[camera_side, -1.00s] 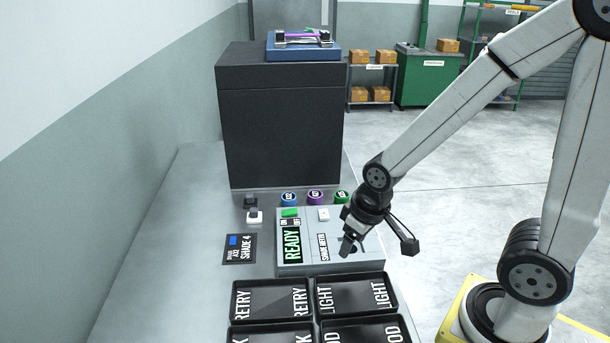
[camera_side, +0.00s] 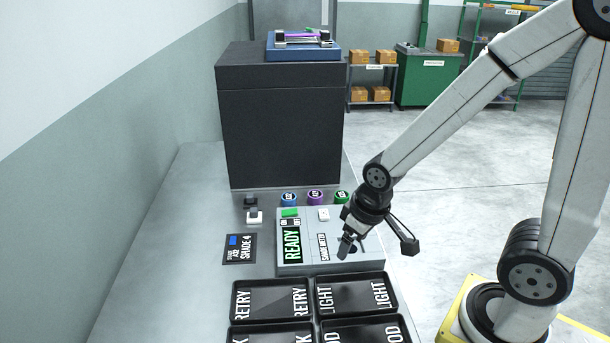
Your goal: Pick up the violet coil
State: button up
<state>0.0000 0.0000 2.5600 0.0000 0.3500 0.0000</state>
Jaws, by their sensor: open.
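The violet coil (camera_side: 315,197) stands on the grey bench in a row, between a blue coil (camera_side: 289,199) and a green coil (camera_side: 341,196). My gripper (camera_side: 347,247) is open and empty. It points down over the right part of the grey control box, in front of and to the right of the violet coil and apart from it. The far fingertip is hard to make out against the box.
The control box (camera_side: 293,268) shows READY and has a green button. Black labelled trays (camera_side: 271,317) lie in front. A shade card (camera_side: 240,249) and a small white-topped block (camera_side: 254,217) are at left. A tall black cabinet (camera_side: 280,135) rises behind the coils.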

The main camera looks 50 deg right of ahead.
jog(key=m+g, duration=0.3)
jog(key=m, duration=1.3)
send_near(315, 194)
jog(key=shift+s+a+f, duration=0.3)
jog(key=shift+a+f, duration=0.1)
jog(key=shift+a, duration=0.1)
jog(key=shift+w+d+f+m, duration=0.1)
jog(key=shift+d+m, duration=0.1)
jog(key=shift+d, duration=0.15)
jog(key=shift+w+d+f+m, duration=0.1)
jog(key=shift+d+f+m, duration=0.1)
jog(key=shift+d, duration=0.1)
jog(key=shift+f, duration=1.25)
jog(key=shift+f, duration=0.1)
